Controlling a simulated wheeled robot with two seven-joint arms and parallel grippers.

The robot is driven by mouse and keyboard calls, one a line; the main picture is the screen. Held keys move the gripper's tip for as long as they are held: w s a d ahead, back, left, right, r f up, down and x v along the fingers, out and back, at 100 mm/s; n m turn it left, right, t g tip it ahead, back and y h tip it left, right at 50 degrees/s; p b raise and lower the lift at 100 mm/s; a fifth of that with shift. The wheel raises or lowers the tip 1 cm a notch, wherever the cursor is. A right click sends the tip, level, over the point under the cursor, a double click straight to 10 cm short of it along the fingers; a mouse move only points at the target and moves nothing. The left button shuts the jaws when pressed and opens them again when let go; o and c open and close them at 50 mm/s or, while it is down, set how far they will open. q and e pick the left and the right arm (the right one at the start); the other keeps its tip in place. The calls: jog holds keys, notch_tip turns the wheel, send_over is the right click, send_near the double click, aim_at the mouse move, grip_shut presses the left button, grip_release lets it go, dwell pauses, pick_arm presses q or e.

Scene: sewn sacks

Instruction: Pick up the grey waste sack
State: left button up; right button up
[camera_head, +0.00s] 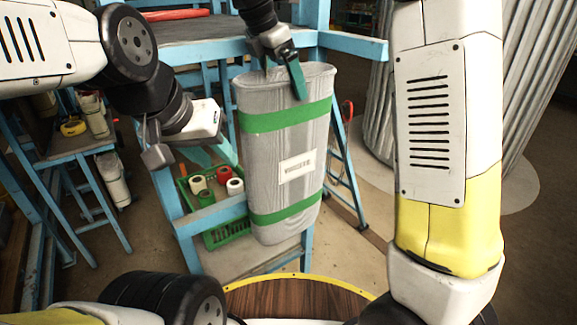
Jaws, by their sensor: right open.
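The grey waste sack (285,150) is upright in the middle of the view, with two green bands and a white label on its front. What its bottom rests on cannot be made out. My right gripper (283,82) comes down from above at the sack's top edge. One teal finger lies in front of the sack's upper front; the other is mostly hidden at the top edge. The jaws are open. My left gripper (214,153) is left of the sack, its teal fingers apart and pointing down toward the sack's left side. It holds nothing.
A blue-framed table (200,30) stands behind the sack. A green crate (222,232) with several rolls sits low to the left of the sack. A blue bench (65,145) is at the left. A corrugated metal drum (375,100) stands to the right, with open floor before it.

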jog(key=c, duration=1.6)
jog(key=shift+c, duration=1)
jog(key=shift+r, duration=0.1)
